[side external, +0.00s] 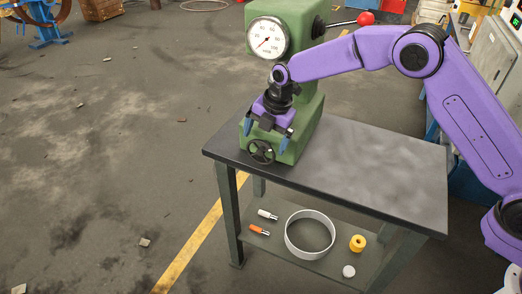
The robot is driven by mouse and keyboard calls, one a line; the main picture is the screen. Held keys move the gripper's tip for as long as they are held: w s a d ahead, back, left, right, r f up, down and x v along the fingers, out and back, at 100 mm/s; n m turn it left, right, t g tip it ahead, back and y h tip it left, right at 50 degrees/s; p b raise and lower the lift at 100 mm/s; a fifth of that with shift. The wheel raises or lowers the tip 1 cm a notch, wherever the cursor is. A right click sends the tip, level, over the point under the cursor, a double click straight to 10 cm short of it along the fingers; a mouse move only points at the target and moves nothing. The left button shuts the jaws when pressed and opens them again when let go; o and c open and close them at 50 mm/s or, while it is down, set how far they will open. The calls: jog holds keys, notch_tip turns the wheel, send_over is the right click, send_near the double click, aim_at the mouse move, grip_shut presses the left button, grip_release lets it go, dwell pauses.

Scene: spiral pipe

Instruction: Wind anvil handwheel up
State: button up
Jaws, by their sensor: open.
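The anvil handwheel (261,152) is a small black spoked wheel low on the front of a green press (296,22) that stands on the table. The press has a round white dial (267,38) near its top. My gripper (267,142), purple with blue fingertips, is open just above the handwheel and in front of the press. One fingertip is to the left of the wheel and the other to its right. I cannot tell whether either finger touches the wheel. The anvil is hidden behind my gripper.
The dark table top (370,180) is clear to the right of the press. A red-knobbed lever (365,18) sticks out from the press. The lower shelf holds a white ring (289,240), a yellow spool (357,243) and small tools. A grey cabinet (490,75) stands behind my arm.

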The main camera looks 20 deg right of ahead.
aim_at(257, 162)
jog(key=shift+x, duration=3)
jog(key=shift+r, duration=0.1)
jog(key=c, duration=0.7)
